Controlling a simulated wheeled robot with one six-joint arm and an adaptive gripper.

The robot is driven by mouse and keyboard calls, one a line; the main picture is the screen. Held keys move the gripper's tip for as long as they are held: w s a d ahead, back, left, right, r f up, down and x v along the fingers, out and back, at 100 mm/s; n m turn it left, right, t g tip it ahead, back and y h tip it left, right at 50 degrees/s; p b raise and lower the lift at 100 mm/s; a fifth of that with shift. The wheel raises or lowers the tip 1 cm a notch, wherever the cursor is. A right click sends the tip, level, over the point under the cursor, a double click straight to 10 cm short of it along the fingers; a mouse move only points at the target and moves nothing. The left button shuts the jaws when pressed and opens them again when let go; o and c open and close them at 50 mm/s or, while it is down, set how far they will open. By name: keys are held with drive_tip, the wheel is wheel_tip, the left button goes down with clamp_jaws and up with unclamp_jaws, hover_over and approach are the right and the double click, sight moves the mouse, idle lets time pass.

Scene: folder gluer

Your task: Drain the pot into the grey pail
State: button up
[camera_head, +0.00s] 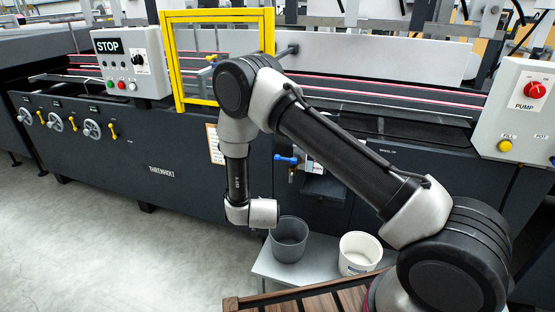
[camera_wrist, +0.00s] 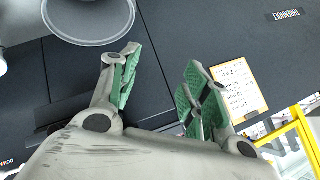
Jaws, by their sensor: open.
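A grey pail (camera_head: 289,240) stands upright on a low grey bench in front of the machine. A large grey round rim, likely this pail (camera_wrist: 90,22), shows at the upper left of the wrist view. A drain valve with a blue lever (camera_head: 287,160) sits on the machine's front, above and behind the pail. The pot itself is not clearly visible. My gripper (camera_wrist: 162,65) is open and empty, its green-padded fingers apart. In the head view its fingers are hidden behind my wrist, which is left of the pail.
A white tub (camera_head: 360,252) stands right of the pail on the grey bench (camera_head: 272,268). A wooden slatted surface (camera_head: 330,302) is in front. A pump panel (camera_head: 520,108) is at right, a STOP panel (camera_head: 130,62) at left. A yellow guard frame (camera_head: 180,62) stands behind my arm. Floor at left is clear.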

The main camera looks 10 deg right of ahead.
drive_tip(key=w+d+r+m+t+h, duration=0.3)
drive_tip(key=w+r+m+t, duration=0.2)
drive_tip(key=r, duration=0.3)
drive_tip(key=m+t+h, duration=0.2)
drive_tip(key=m+h, duration=0.1)
approach(277, 160)
drive_tip(key=x, duration=0.4)
drive_tip(key=shift+y, duration=0.4)
drive_tip(key=x, duration=0.6)
drive_tip(key=shift+w+d, duration=0.2)
drive_tip(key=shift+w, duration=0.1)
drive_tip(key=shift+w+d, duration=0.15)
drive_tip(key=shift+w, duration=0.2)
clamp_jaws()
